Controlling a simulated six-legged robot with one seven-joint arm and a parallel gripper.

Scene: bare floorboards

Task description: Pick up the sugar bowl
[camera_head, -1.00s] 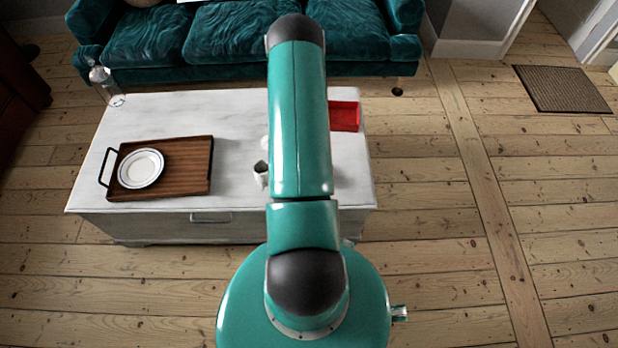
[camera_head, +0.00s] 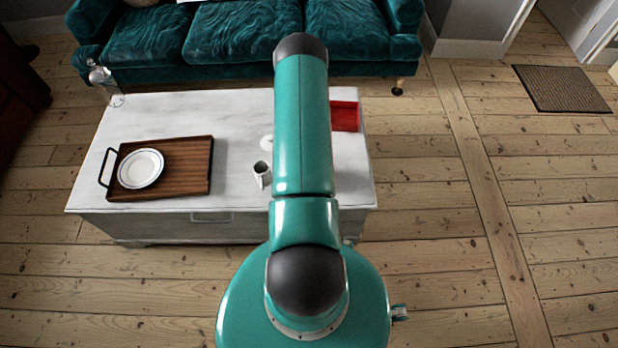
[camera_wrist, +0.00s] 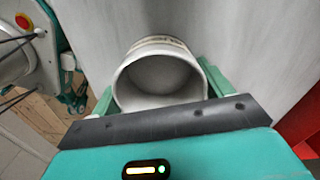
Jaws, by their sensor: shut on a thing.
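The sugar bowl (camera_wrist: 160,78) is a white round vessel, seen in the wrist view with its open mouth towards the camera. My gripper (camera_wrist: 158,92) has one green finger on each side of it and is shut on it. The pale tabletop lies behind the bowl; I cannot tell whether the bowl still touches it. In the head view my teal arm hides the gripper.
A white chest-like table (camera_head: 235,110) bears a wooden tray (camera_head: 190,165) with a plate (camera_head: 141,168), a small jug (camera_head: 262,174), a small white object (camera_head: 267,142) partly behind my arm, a red box (camera_head: 345,117) and a glass bottle (camera_head: 104,84). A teal sofa (camera_head: 240,35) stands behind.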

